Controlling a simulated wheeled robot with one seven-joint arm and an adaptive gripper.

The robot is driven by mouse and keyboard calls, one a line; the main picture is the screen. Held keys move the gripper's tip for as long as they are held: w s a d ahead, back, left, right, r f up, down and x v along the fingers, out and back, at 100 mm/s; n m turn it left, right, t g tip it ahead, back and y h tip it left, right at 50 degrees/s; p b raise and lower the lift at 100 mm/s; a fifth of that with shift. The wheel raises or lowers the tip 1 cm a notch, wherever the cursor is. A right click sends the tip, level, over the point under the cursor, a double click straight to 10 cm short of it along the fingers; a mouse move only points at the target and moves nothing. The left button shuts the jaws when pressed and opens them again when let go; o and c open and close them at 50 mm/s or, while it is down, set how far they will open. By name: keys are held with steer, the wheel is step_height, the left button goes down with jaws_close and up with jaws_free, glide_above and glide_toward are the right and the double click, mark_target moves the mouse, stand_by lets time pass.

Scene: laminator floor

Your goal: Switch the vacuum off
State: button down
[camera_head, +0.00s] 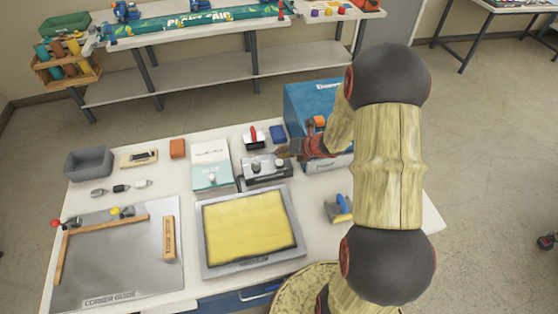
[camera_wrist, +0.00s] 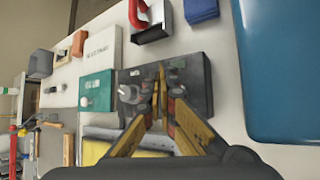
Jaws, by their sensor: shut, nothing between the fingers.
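A dark grey control box (camera_head: 262,174) with a silver knob or switch on its face stands behind the yellow-faced framed panel (camera_head: 250,230). In the wrist view the box (camera_wrist: 196,88) lies under my gripper (camera_wrist: 160,72), with its silver control (camera_wrist: 130,94) just left of the fingertips. My gripper (camera_head: 284,153) is shut and empty at the box's right end. The fingers cover part of the box's face; I cannot tell whether they touch it. The labels are too small to read, so I cannot tell the switch's position.
A blue machine (camera_head: 308,100) stands right behind the gripper, also large in the wrist view (camera_wrist: 280,70). A white and teal box (camera_head: 211,178) stands left of the control box. A red-handled item (camera_head: 254,138) and blue block (camera_head: 278,133) stand behind. A metal board (camera_head: 120,255) lies left.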

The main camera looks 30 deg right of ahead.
mark_target(281, 160)
step_height(281, 160, up, 5)
steer(key=p, duration=0.4)
steer(key=shift+r, duration=0.2)
stand_by(0.3)
